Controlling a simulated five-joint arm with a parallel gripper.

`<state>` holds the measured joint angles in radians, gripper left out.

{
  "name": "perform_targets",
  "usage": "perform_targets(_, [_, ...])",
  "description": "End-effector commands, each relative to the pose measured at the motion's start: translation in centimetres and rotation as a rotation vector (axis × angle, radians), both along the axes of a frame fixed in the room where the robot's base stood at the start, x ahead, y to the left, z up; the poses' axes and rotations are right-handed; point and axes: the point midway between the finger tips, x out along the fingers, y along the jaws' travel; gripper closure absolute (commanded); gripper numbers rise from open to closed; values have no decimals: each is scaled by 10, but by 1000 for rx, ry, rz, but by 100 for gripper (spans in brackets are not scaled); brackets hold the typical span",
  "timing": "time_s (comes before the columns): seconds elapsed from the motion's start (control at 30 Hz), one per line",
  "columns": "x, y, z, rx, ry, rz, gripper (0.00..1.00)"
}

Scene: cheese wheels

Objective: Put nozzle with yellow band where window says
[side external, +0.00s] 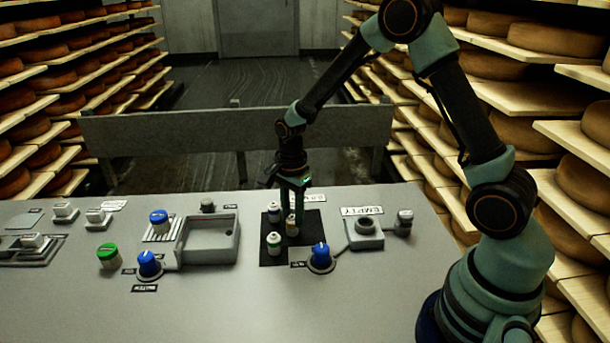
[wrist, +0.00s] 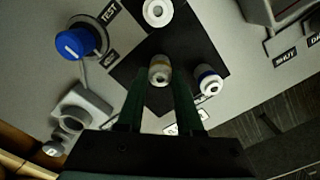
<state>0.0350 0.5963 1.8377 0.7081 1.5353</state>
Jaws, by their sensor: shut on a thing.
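The nozzle with the yellow band (side external: 291,226) is between my gripper's fingers (side external: 292,208), over the black mat (side external: 283,256). In the wrist view it is pale with a yellowish band (wrist: 159,72), between the fingertips (wrist: 159,85). My gripper is shut on it. I cannot tell whether its base touches the mat. A nozzle with a green band (side external: 274,244) stands in front on the mat. A nozzle with a blue band (side external: 273,211) stands behind, and shows in the wrist view (wrist: 208,80).
A blue knob (side external: 320,258) stands close in front of the mat; in the wrist view it is beside a TEST label (wrist: 109,12). A grey square tray (side external: 209,240) is left. A grey post (side external: 404,222) is right. A metal rail (side external: 180,135) runs behind the bench.

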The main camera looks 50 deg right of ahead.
Motion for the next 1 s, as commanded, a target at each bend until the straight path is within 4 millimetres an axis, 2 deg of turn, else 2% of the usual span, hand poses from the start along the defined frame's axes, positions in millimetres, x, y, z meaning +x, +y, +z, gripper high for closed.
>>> perform_targets(0.23, [0,0,-2,0,0,0,100])
perform_targets(0.27, [0,0,-3,0,0,0,61])
perform_targets(0.3, [0,0,-2,0,-1,0,46])
perform_targets(0.33, [0,0,-2,0,-1,0,35])
perform_targets(0.73, [1,0,2,0,-2,0,35])
perform_targets(0.87, [2,0,19,0,-6,0,35])
perform_targets(1.0, [2,0,47,0,-8,0,35])
